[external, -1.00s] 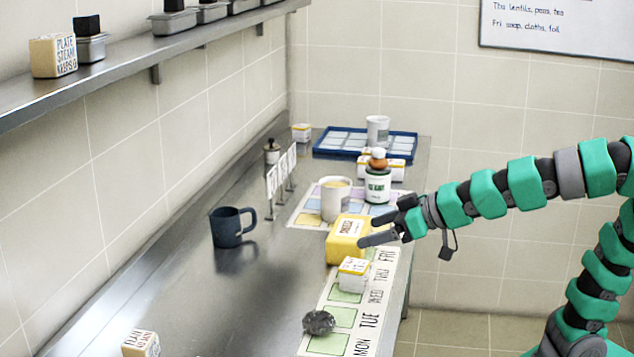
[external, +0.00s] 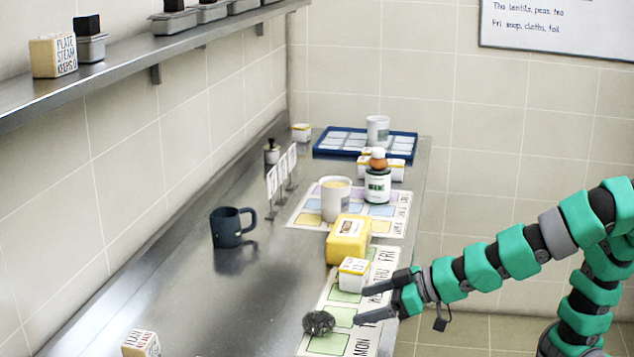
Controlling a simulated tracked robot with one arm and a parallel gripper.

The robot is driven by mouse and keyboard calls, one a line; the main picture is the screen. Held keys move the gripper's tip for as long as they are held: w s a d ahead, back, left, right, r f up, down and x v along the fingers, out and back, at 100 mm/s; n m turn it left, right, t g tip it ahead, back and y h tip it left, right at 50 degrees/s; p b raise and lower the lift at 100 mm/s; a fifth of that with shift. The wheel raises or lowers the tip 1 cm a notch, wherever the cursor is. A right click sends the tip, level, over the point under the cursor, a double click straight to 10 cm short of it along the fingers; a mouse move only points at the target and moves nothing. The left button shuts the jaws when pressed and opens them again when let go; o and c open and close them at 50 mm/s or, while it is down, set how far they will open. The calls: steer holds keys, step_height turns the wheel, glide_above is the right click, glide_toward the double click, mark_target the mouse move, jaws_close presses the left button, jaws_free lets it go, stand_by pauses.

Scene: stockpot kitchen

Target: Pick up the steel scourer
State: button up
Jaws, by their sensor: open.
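The steel scourer (external: 318,323) is a dark grey, rough, rounded clump. It sits on the front part of the weekday strip (external: 362,343), over the green squares near MON and TUE. My gripper (external: 360,306) is open and empty, its two dark fingers pointing left. It is just right of the scourer, and the lower fingertip looks close to it. I cannot tell from this view how high the fingers are above the strip, or whether one touches.
A small white-and-yellow box (external: 353,274) stands close behind my upper finger. A larger yellow box (external: 348,240) is behind it. A dark blue mug (external: 231,228) and a lettered block (external: 141,344) stand farther left. The steel counter (external: 240,310) left of the scourer is clear.

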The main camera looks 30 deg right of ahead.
mark_target(322, 316)
steer(key=shift+p+x, duration=0.35)
steer(key=shift+x, duration=1.95)
steer(key=shift+b+x, duration=0.95)
steer(key=shift+x, duration=1.75)
steer(key=shift+a+r, duration=0.15)
steer(key=c, duration=1)
